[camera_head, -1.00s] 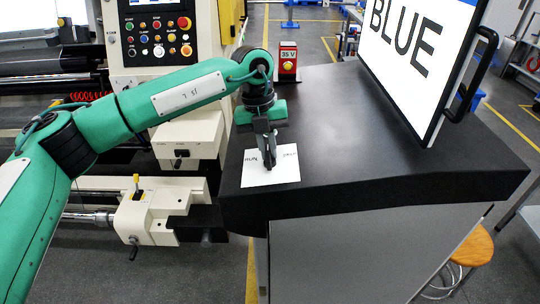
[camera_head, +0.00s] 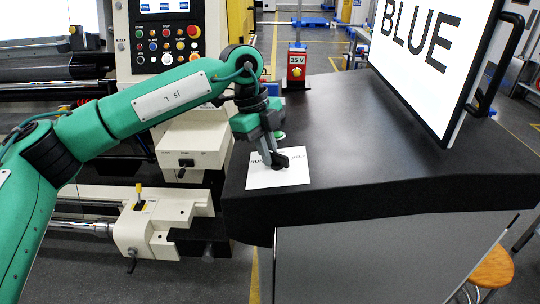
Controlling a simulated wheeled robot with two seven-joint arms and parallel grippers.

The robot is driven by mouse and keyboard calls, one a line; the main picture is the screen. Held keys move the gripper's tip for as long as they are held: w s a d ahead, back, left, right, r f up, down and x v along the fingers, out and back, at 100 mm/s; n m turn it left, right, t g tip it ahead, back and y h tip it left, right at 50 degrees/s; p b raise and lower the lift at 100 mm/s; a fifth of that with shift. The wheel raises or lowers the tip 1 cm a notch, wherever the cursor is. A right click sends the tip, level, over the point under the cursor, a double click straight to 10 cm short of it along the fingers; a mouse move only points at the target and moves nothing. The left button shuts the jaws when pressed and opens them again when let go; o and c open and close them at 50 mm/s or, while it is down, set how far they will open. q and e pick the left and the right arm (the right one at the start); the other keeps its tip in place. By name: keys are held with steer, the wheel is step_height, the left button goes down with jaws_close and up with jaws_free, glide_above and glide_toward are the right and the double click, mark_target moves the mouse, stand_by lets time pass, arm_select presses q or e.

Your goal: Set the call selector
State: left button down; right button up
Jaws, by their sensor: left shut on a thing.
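A white label plate (camera_head: 262,180) lies on the dark tabletop near its left end, with small dark lettering at its left and right, partly hidden by my gripper and too small to read surely. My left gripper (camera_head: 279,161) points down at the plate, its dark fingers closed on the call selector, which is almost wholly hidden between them. A large white sign (camera_head: 425,60) reading BLUE stands upright on the right of the table. My right gripper is out of view.
A red box (camera_head: 296,72) marked 35 V stands at the table's back left edge. A small green round part (camera_head: 280,138) shows behind my gripper. A machine with a button panel (camera_head: 167,45) stands to the left. The middle of the dark tabletop (camera_head: 350,130) is clear.

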arm_select(q)
steer(key=shift+a+n+b, duration=0.1)
steer(key=shift+n+b, duration=0.25)
steer(key=shift+n, duration=0.45)
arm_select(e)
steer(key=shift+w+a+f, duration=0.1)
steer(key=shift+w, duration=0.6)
arm_select(q)
steer(key=shift+r, duration=0.1)
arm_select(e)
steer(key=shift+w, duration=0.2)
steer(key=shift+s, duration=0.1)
arm_select(q)
steer(key=c, duration=1.5)
jaws_free()
steer(key=shift+s, duration=0.1)
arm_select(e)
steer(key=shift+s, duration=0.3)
